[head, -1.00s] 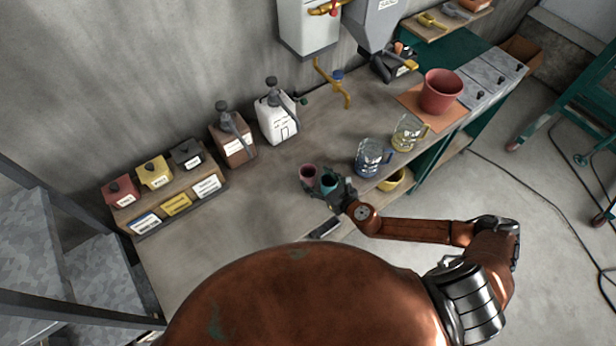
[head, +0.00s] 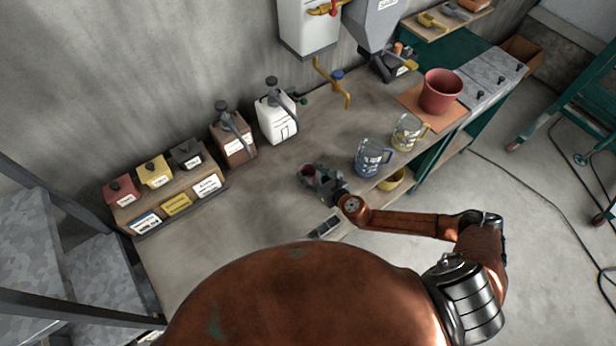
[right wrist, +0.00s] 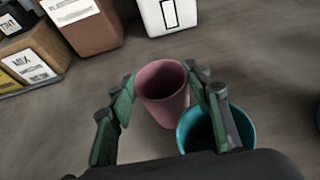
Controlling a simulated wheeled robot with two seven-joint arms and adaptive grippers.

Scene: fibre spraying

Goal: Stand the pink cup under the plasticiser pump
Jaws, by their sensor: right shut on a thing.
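The pink cup (right wrist: 163,92) stands upright between the fingers of my right gripper (right wrist: 158,78) in the right wrist view. The gripper is shut on it. In the head view the pink cup (head: 305,170) is partly covered by my right gripper (head: 314,177), low over the bench. I cannot tell whether the cup's base touches the bench. Two pump containers stand at the wall, a brown one (head: 237,147) and a white one (head: 275,122). Their labels are too small to read, so I cannot tell which holds plasticiser. My left gripper is out of view.
A teal cup (right wrist: 205,128) stands close beside the pink cup, partly behind my right finger. A blue-tinted jug (head: 369,160) and a yellowish jug (head: 405,133) stand to the right. Labelled boxes (head: 155,172) line the left. Bare bench (head: 265,180) lies between the cups and the pump containers.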

